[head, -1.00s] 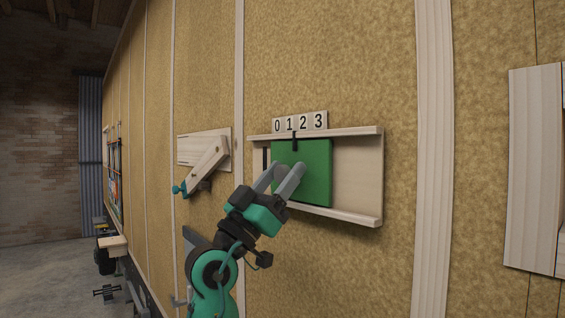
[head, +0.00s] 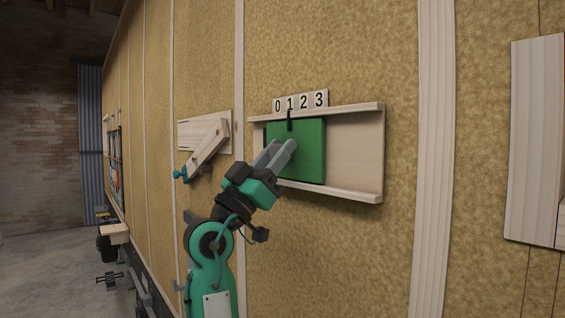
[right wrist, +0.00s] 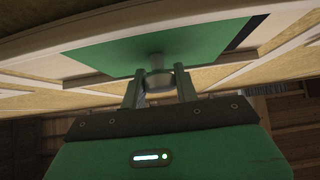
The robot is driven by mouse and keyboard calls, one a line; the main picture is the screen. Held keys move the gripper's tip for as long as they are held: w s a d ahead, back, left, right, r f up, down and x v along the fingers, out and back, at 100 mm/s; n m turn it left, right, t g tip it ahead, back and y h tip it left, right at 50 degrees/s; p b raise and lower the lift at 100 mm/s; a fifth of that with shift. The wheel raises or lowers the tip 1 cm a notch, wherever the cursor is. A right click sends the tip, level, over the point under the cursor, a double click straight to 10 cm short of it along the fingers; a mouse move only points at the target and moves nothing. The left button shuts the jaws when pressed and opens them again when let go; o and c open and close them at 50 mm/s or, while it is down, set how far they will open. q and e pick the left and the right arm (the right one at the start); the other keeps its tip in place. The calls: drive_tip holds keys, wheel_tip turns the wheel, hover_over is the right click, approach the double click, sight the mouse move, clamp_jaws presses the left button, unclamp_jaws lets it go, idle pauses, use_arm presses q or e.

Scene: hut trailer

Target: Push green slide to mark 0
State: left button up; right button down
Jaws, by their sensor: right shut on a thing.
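The green slide (head: 308,155) sits in a pale wooden frame (head: 358,150) on the wall. Its black pointer (head: 289,120) stands under mark 1 of the number strip (head: 300,101), which reads 0 1 2 3; mark 0 is at its left end. My right gripper (head: 282,150) is at the slide's left part. In the right wrist view its fingers (right wrist: 160,85) are shut on the knob (right wrist: 156,68) that stands out from the green slide (right wrist: 190,48). In the head view the fingers hide the knob. My left gripper is not in view.
A wooden board with a pivoting lever (head: 205,150) and teal knob hangs to the left of the frame. Bare track shows to the right of the slide, with a narrow dark strip at its left. A wooden panel (head: 535,140) is at the far right.

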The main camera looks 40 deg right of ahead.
sight(269, 136)
drive_tip(key=w+b, duration=0.1)
drive_tip(key=w, duration=0.1)
drive_tip(key=w+b, duration=0.1)
drive_tip(key=b, duration=0.1)
drive_tip(key=w+b, duration=0.1)
drive_tip(key=w, duration=0.1)
drive_tip(key=shift+w+d+f+b, duration=0.2)
drive_tip(key=shift+w+d+b, duration=0.1)
drive_tip(key=shift+w+r, duration=0.15)
drive_tip(key=shift+w, duration=0.3)
drive_tip(key=shift+s+r, duration=0.1)
drive_tip(key=shift+r, duration=0.05)
drive_tip(key=c, duration=1.5)
unclamp_jaws()
drive_tip(key=o, duration=0.4)
drive_tip(key=shift+w, duration=0.3)
